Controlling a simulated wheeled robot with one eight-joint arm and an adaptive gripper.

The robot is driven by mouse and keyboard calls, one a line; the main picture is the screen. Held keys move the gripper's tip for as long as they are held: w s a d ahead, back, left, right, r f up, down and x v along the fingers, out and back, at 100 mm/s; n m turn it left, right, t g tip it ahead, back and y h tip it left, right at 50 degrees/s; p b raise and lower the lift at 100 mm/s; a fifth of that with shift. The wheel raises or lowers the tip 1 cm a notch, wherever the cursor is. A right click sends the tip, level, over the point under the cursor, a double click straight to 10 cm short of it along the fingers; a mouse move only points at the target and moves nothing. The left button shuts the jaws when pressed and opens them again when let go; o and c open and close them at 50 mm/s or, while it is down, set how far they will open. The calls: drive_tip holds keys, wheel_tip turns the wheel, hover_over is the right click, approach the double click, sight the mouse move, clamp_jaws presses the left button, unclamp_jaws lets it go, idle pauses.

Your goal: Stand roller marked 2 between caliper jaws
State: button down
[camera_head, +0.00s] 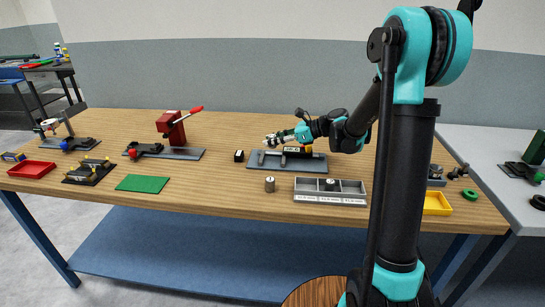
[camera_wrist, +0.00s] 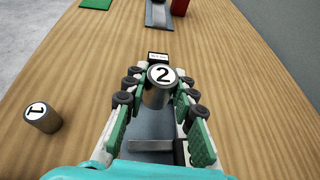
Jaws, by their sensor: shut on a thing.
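The roller marked 2 (camera_wrist: 158,92), a grey cylinder with a white top, is between the fingers of my gripper (camera_wrist: 158,98) in the wrist view, its numbered end facing the camera. In the head view my gripper (camera_head: 272,138) is above the left part of the caliper's grey base (camera_head: 258,166); the roller is not clear there. The base also shows below the fingers in the wrist view (camera_wrist: 150,128). The black caliper body (camera_head: 300,152) lies on the base. My gripper hides much of the jaws, so I cannot tell whether the roller is between them.
The roller marked 1 (camera_wrist: 42,118) stands on the table in front of the base, also in the head view (camera_head: 270,184). A sectioned grey tray (camera_head: 330,198) holds another roller (camera_head: 330,184). A small black block (camera_head: 239,156) is left of the base. A red-handled fixture (camera_head: 172,128) stands further left.

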sight(263, 158)
drive_tip(key=shift+f, duration=3.45)
drive_tip(key=c, duration=1.2)
unclamp_jaws()
drive_tip(key=shift+f, duration=0.1)
drive_tip(key=shift+d+r, duration=0.25)
drive_tip(key=shift+d, duration=0.05)
drive_tip(key=v, duration=1.1)
drive_tip(key=shift+d, duration=0.15)
drive_tip(key=shift+s, duration=0.1)
